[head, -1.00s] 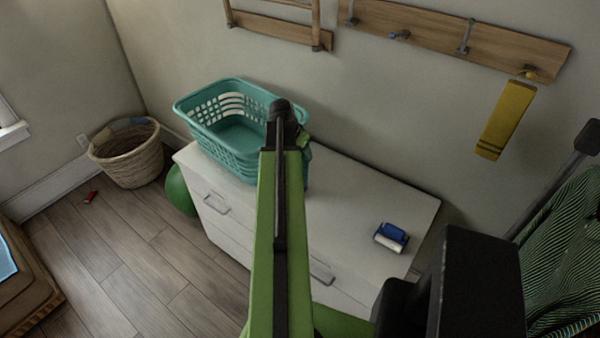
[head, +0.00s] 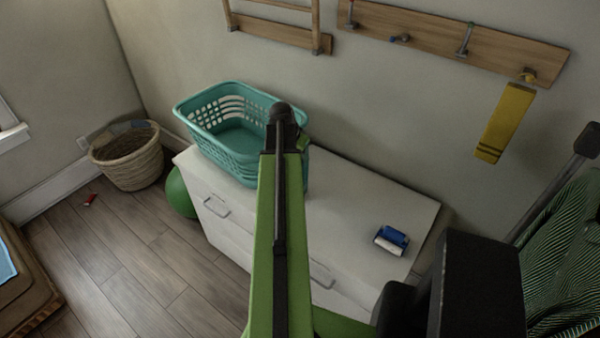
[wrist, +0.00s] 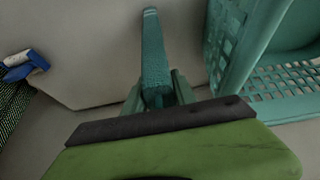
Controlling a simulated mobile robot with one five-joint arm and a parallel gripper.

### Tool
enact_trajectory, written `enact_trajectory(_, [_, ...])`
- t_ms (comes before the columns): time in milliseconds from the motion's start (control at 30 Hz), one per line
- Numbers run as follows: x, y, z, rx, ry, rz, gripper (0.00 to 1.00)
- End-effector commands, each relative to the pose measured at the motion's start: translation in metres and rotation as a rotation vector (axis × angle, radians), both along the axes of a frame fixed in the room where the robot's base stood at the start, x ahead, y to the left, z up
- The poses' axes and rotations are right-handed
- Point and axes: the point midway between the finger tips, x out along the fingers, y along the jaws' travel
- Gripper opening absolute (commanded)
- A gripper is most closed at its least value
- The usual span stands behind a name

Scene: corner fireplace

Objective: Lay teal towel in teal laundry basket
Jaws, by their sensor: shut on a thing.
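The teal laundry basket (head: 209,134) stands upright on the white dresser against the wall; the visible part of its inside looks empty. Its latticed side also shows at the right of the wrist view (wrist: 238,55). My gripper (wrist: 157,97) is shut on the teal towel (wrist: 152,50), a narrow folded strip extending away from the fingers. In the wrist view the towel is beside the basket, apart from it, with a gap between them. In the head view my arm hides the towel, most of the gripper and part of the basket's right side.
A blue and white object (head: 391,239) lies on the right part of the dresser top (head: 350,205). A hook rail with a yellow hanging strip (head: 505,122) is on the wall. A woven basket (head: 128,166) and a green ball (head: 179,194) are on the floor at left.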

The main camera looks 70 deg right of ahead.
Motion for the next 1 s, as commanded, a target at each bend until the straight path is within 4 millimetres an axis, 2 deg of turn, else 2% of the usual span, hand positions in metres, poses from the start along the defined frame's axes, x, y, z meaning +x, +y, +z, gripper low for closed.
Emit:
enact_trajectory(800, [0.000,0.000,0.000,0.000,0.000,0.000,0.00])
enact_trajectory(1000, [0.000,0.000,0.013,0.000,0.000,0.000,0.00])
